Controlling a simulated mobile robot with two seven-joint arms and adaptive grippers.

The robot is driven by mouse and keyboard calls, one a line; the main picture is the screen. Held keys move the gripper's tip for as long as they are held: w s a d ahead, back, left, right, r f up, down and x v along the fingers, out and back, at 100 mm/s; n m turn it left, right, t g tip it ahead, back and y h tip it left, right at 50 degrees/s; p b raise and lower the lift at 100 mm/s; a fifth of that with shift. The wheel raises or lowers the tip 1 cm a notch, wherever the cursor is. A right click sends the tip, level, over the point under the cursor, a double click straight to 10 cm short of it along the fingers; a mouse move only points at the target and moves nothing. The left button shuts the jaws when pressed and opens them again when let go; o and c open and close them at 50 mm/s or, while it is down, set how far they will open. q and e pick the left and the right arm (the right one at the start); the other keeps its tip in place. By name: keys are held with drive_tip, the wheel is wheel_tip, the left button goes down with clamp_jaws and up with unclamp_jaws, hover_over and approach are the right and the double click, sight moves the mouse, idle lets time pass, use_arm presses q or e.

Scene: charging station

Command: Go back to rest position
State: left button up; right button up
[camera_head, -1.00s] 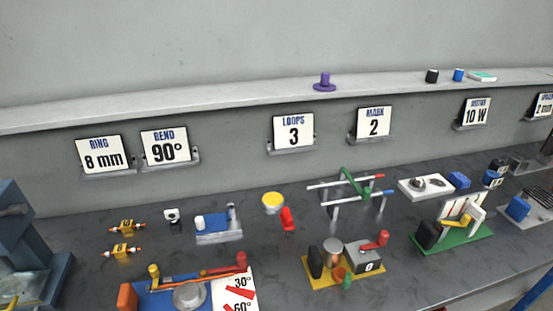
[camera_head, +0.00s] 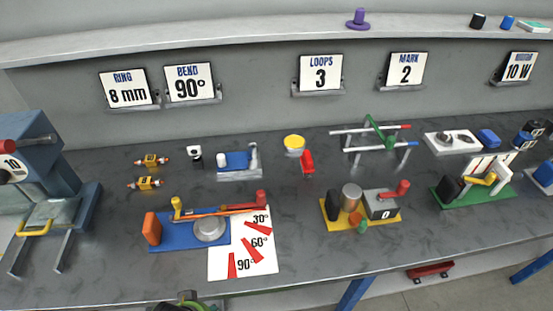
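No gripper of mine shows clearly in the head view. A small dark part with green on it (camera_head: 188,303) pokes in at the bottom edge, left of centre; I cannot tell what it is. The grey workbench (camera_head: 330,262) carries a blue bending jig (camera_head: 160,232) with a white angle sheet (camera_head: 225,268), a yellow-based device (camera_head: 333,222) with a crank, and a green-based device (camera_head: 450,196). No gripper touches any of these.
A blue press (camera_head: 50,160) stands at the left. Signs such as LOOPS 3 (camera_head: 320,73) line the wall below a shelf (camera_head: 200,44). A purple peg (camera_head: 358,19) stands on the shelf. The bench front right of the angle sheet is clear.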

use_arm(q)
wheel_tip(320, 180, down, 14)
drive_tip(key=s+b, duration=0.1)
drive_tip(key=s, duration=0.1)
drive_tip(key=s+a+f+g+b, duration=0.2)
drive_tip(key=s+a+f, duration=0.1)
drive_tip(key=s+f, duration=1.4)
drive_tip(key=shift+f+b, duration=0.3)
drive_tip(key=shift+f, duration=0.65)
